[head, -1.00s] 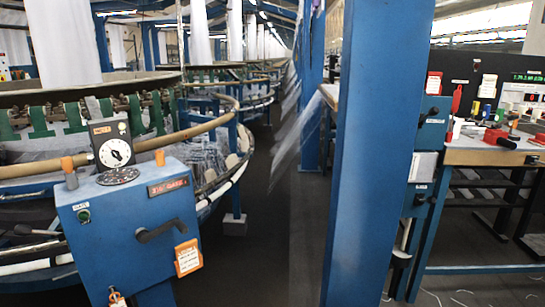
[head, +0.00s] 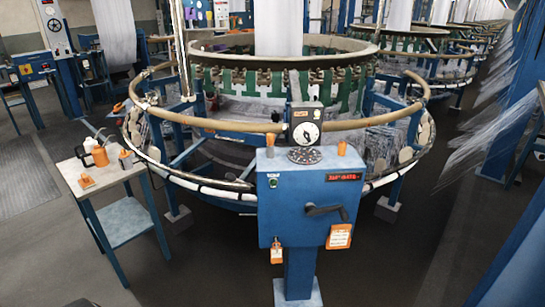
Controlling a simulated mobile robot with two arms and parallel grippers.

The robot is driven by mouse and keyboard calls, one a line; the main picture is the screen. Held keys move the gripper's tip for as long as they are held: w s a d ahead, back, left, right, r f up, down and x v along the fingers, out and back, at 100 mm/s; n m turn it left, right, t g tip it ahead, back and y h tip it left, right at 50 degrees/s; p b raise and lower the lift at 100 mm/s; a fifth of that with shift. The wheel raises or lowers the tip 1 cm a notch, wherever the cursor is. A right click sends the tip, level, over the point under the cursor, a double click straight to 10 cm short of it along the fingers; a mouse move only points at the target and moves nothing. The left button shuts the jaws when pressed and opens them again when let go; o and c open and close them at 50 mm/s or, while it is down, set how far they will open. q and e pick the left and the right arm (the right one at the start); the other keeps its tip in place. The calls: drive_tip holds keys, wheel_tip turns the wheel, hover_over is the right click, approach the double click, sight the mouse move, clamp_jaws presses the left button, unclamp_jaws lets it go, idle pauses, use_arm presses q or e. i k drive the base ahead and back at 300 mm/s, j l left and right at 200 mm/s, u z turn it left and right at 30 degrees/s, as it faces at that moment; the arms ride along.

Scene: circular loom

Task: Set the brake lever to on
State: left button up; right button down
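A blue control box (head: 308,198) stands on a blue post in front of the circular loom (head: 270,80). A black lever (head: 326,210) is on its front face, running roughly level to the right. It may be the brake lever; I cannot read a label that says so. An orange and white tag (head: 339,236) hangs below its right end. A small red display (head: 344,177) is above it. Neither of my grippers is in view.
A small side table (head: 123,184) with an orange can (head: 99,156) stands left of the box. A round dial (head: 306,133) and orange-topped posts are on top of the box. The dark floor in front is clear. A blue column (head: 515,265) is at the lower right.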

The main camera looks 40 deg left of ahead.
sight(229, 176)
drive_tip(key=u, duration=1.55)
